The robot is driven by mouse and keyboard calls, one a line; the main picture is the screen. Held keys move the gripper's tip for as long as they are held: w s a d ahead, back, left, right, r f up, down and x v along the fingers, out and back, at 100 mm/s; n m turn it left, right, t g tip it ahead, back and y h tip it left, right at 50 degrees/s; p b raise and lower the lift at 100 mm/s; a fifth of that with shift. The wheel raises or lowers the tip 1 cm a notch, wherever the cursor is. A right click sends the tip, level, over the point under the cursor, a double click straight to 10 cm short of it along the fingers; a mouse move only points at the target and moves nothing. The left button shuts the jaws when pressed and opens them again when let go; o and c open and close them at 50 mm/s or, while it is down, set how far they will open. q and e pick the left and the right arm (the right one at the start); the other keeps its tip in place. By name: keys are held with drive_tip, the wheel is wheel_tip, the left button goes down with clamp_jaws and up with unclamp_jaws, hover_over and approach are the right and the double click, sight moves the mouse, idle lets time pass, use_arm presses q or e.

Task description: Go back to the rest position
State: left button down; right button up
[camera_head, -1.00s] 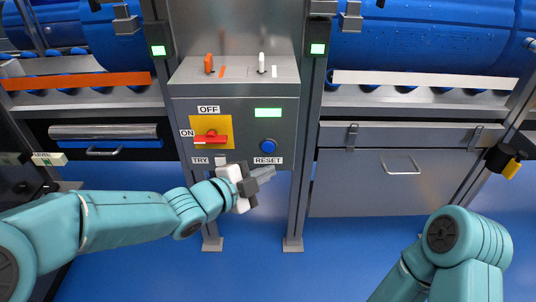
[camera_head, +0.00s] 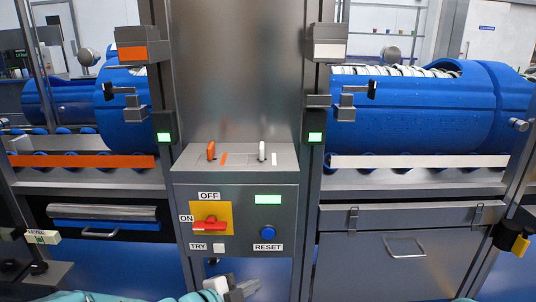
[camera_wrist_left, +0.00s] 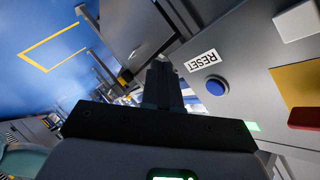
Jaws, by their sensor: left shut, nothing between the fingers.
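My left gripper (camera_head: 243,289) shows at the bottom of the head view, below the grey control box (camera_head: 283,220), apart from it. Its fingers are shut with nothing between them. In the left wrist view the shut fingers (camera_wrist_left: 163,85) point past the box's blue RESET button (camera_wrist_left: 216,86). In the head view the RESET button (camera_head: 268,233) is at the right of the box front, and the red switch (camera_head: 209,226) on its yellow plate is at the left, its handle lying level toward ON. My right gripper is out of view.
Blue tubs lie on carriers at left (camera_head: 120,110) and right (camera_head: 415,110). An orange lever (camera_head: 211,151) and a white lever (camera_head: 262,151) stand on the box top. A grey drawer (camera_head: 395,255) is at right. Green lamps (camera_head: 164,136) are lit on the posts.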

use_arm(q)
drive_tip(key=s+a+f+n+g+y, duration=0.1)
drive_tip(key=s+a+f+n, duration=0.1)
drive_tip(key=f, duration=0.5)
drive_tip(key=s+a+f+n+g+y, duration=0.1)
drive_tip(key=s+a+f+n, duration=0.15)
drive_tip(key=f, duration=0.45)
drive_tip(key=s+a+f+n+g+y, duration=0.2)
drive_tip(key=s+f+n+g, duration=0.2)
drive_tip(key=s+f+n, duration=0.55)
drive_tip(key=s+a+f+n+g+y, duration=0.1)
drive_tip(key=s+f+n+g, duration=0.4)
drive_tip(key=s, duration=0.8)
wheel_tip(320, 180, up, 27)
drive_tip(key=n+t+p, duration=0.1)
drive_tip(key=p, duration=2.7)
drive_tip(key=shift+s+f+n, duration=0.15)
drive_tip(key=shift+f+n, duration=0.05)
drive_tip(key=shift+n, duration=0.2)
drive_tip(key=shift+a, duration=0.1)
